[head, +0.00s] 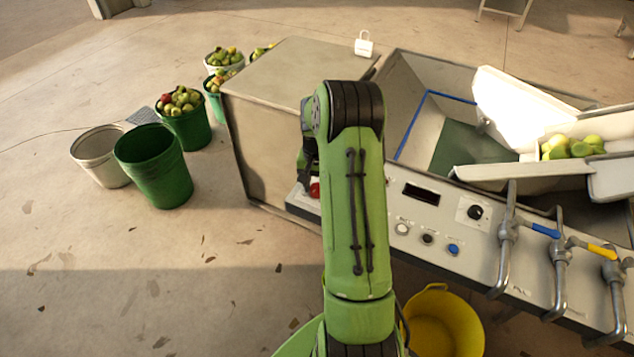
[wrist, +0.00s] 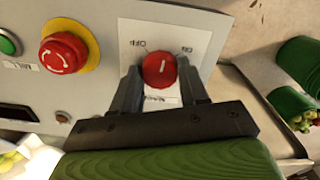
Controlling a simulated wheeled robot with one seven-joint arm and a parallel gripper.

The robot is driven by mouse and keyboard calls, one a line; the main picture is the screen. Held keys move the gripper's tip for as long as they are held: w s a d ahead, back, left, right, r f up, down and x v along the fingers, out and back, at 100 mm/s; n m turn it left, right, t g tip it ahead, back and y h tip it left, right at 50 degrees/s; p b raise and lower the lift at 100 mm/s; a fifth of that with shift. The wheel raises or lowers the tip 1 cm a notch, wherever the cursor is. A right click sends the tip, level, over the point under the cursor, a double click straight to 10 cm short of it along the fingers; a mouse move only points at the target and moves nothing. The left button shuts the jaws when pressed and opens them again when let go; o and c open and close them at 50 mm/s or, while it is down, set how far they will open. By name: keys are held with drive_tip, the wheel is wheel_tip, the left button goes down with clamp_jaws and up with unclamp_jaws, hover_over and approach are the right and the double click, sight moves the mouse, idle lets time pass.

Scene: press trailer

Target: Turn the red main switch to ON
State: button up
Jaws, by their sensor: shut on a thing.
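The red main switch (wrist: 160,70) is a round knob on a white plate in the wrist view. OFF is printed at the plate's upper left and ON at its upper right. The knob's white mark points about straight up in that view, between the two words. My gripper (wrist: 159,74) is shut on the knob, one dark finger on each side. In the head view my gripper (head: 306,172) is at the panel's left end, partly behind my green arm, and the knob cannot be made out there.
In the wrist view a red emergency button (wrist: 63,53) on a yellow ring and a green button (wrist: 9,43) lie left of the switch. In the head view, a black knob (head: 475,212), a blue button (head: 453,249) and pipes with valves (head: 558,255) are to the right. A yellow bucket (head: 445,322) stands below.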

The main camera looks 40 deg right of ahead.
sight(317, 187)
drive_tip(key=m, duration=0.4)
drive_tip(key=shift+m+p, duration=0.4)
drive_tip(key=shift+m, duration=1.8)
drive_tip(key=o, duration=1.1)
drive_tip(key=shift+c, duration=0.2)
drive_tip(key=shift+r, duration=0.1)
wheel_tip(317, 187, up, 16)
drive_tip(key=p, duration=0.4)
drive_tip(key=shift+f, duration=0.2)
